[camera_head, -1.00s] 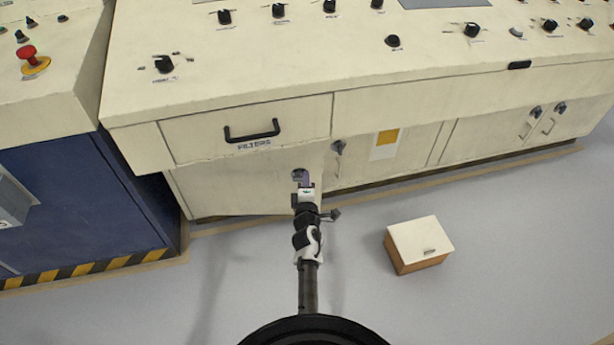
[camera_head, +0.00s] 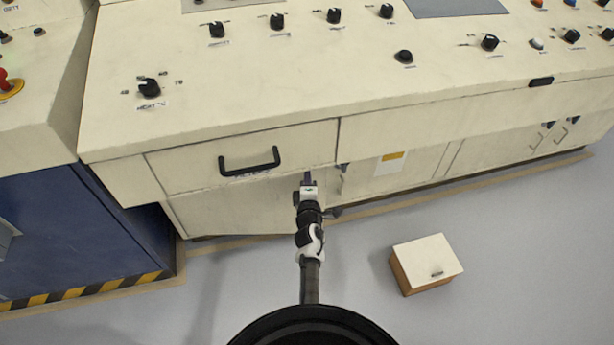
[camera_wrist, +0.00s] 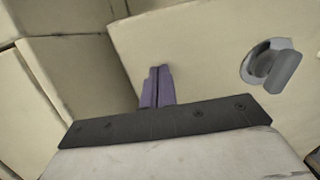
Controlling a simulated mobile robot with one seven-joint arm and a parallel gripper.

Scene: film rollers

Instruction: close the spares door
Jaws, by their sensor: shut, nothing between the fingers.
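The cream cabinet door (camera_head: 235,210) under the drawer appears to stand slightly ajar, its lower edge out of line with the cabinet base. No spares label is readable on it. In the wrist view, a cream panel (camera_wrist: 205,50) fills the middle and right, with a round grey turn latch (camera_wrist: 270,65) on it. My gripper (camera_head: 307,178) is at the right part of the door, just below the drawer front. Its purple fingers, also in the wrist view (camera_wrist: 157,72), are together and empty, in front of the panel. Whether they touch it I cannot tell.
The drawer (camera_head: 245,155) with a black handle overhangs the door. A blue cabinet (camera_head: 75,230) with a striped base stands at left. A small box with a cream lid (camera_head: 427,262) sits on the floor at right. Floor around it is clear.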

